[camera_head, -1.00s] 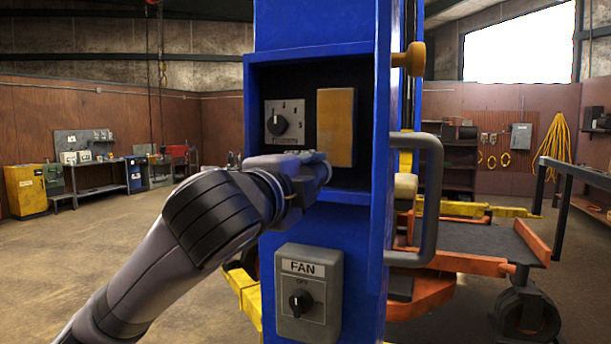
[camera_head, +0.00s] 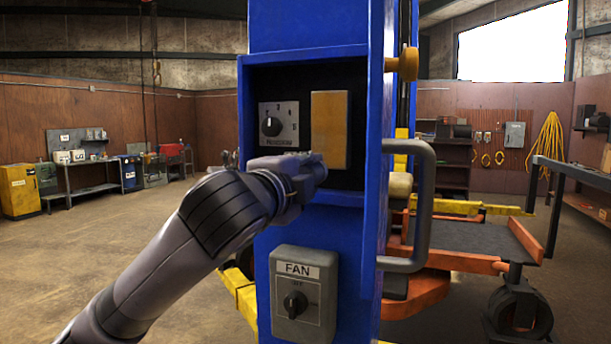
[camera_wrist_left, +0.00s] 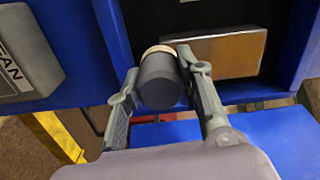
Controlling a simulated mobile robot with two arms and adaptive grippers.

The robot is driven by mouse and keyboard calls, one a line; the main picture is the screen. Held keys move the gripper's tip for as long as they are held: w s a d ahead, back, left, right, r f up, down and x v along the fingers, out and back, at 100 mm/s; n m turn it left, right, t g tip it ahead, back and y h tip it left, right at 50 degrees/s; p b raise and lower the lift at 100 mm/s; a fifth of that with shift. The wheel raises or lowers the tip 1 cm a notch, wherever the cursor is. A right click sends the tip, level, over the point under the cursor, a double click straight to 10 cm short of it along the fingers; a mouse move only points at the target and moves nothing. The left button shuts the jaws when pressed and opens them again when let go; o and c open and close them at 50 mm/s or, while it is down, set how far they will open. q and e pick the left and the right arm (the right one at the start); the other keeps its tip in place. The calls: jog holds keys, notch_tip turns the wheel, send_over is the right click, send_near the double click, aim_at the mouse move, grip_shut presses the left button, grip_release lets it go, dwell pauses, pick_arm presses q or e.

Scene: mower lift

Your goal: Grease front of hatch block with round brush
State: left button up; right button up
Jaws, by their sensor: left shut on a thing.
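The hatch block (camera_head: 329,130) is a golden-tan upright block on the dark back of an open recess in the blue column (camera_head: 341,238). It also shows in the left wrist view (camera_wrist_left: 228,54), right of the brush. My left gripper (camera_head: 312,168) is at the recess's lower part, just below and left of the block. It is shut on the round brush (camera_wrist_left: 161,84), a dark cylinder with a pale rim at its far end. That end faces the recess; I cannot tell whether it touches anything. In the head view the gripper hides the brush. My right gripper is out of view.
A dial panel (camera_head: 279,124) sits left of the block in the recess. A FAN switch box (camera_head: 303,296) is below. Open floor lies to the left.

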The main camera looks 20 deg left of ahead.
pick_arm(q)
jog(key=shift+w+p, duration=0.35)
jog(key=shift+w, duration=0.65)
jog(key=shift+r, duration=0.1)
notch_tip(320, 180, up, 4)
jog(key=p, duration=0.3)
jog(key=shift+s+p, duration=0.15)
jog(key=shift+p, duration=0.2)
notch_tip(320, 180, up, 3)
jog(key=p, duration=0.3)
jog(key=shift+r+p, duration=0.2)
jog(key=shift+p, duration=0.1)
jog(key=shift+w, duration=0.2)
jog(key=shift+f+b, duration=2.3)
jog(key=shift+f, duration=1.55)
jog(key=shift+s, duration=0.2)
jog(key=shift+s+a, duration=0.1)
jog(key=shift+s, duration=2.7)
